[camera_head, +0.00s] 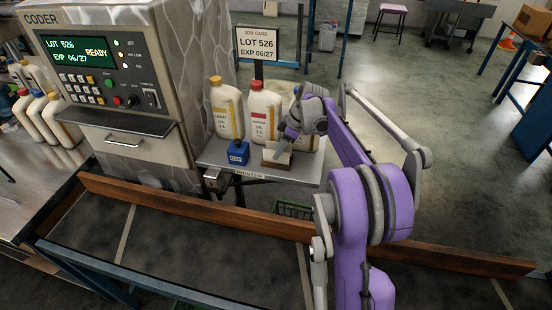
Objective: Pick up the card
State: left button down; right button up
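A small pale card (270,155) appears to stand in a brown block (276,165) near the front of the grey printer shelf, and it is partly covered. My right gripper (283,147) is right above and beside the card, with its grey fingers pointing down and to the left. From this angle I cannot tell whether the fingers are apart or closed, or whether they touch the card. My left gripper is not in view.
Oil bottles with yellow (228,110) and red (262,112) caps stand behind the block. A blue container (238,153) sits left of it. The coder machine (110,90) and a job card sign (257,46) stand behind. A brown rail (190,206) runs in front.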

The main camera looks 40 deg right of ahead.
jog(key=shift+x, duration=1.5)
grip_shut()
